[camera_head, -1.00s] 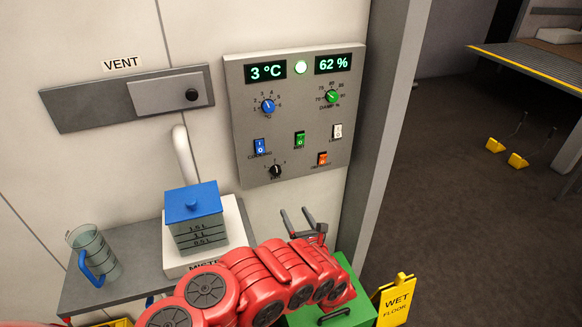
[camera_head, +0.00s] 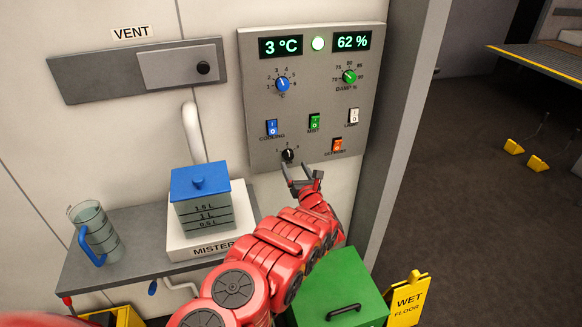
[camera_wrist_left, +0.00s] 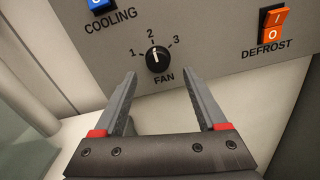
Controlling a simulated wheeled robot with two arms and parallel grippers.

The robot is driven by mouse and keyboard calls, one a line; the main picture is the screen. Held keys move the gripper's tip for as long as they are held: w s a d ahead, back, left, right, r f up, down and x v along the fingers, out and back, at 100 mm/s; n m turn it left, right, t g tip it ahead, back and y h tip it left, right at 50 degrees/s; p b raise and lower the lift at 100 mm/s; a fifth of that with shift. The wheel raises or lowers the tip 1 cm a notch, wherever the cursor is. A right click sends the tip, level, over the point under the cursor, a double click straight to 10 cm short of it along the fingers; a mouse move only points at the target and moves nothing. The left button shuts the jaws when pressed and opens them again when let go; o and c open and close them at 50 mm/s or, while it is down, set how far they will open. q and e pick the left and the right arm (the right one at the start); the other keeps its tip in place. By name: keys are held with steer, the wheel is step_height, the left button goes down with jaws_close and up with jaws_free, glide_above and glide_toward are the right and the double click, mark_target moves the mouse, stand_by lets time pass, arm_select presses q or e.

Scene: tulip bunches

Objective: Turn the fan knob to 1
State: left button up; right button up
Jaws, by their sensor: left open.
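The black fan knob (camera_head: 288,155) sits at the bottom left of the grey control panel (camera_head: 262,60). In the left wrist view the knob (camera_wrist_left: 158,59) has marks 1, 2 and 3 around its top and the word FAN below. Its white pointer line points up, about at 2. My left gripper (camera_head: 297,169) is open and empty just below the knob. In the left wrist view its two fingers (camera_wrist_left: 159,80) point up at the knob, one tip to each side and slightly below it; they appear apart from it. My right gripper is out of view.
The blue cooling switch (camera_head: 272,128) and orange defrost switch (camera_head: 337,145) are near the knob. A blue-lidded mister tank (camera_head: 203,210) and a jug (camera_head: 97,232) stand on the left shelf. A green box (camera_head: 345,285) and yellow wet-floor sign (camera_head: 408,297) are below right.

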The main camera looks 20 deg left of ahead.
mark_target(289, 157)
arm_select(q)
steer(key=shift+w+a, duration=0.35)
steer(key=shift+a, duration=0.05)
steer(key=shift+b+x, duration=0.6)
steer(key=shift+x, duration=0.2)
steer(key=shift+w+a, duration=0.3)
steer(key=shift+w, duration=0.15)
steer(key=shift+w+a+r+b, duration=0.1)
steer(key=shift+w+r+b, duration=0.1)
steer(key=shift+b, duration=0.1)
jaws_close()
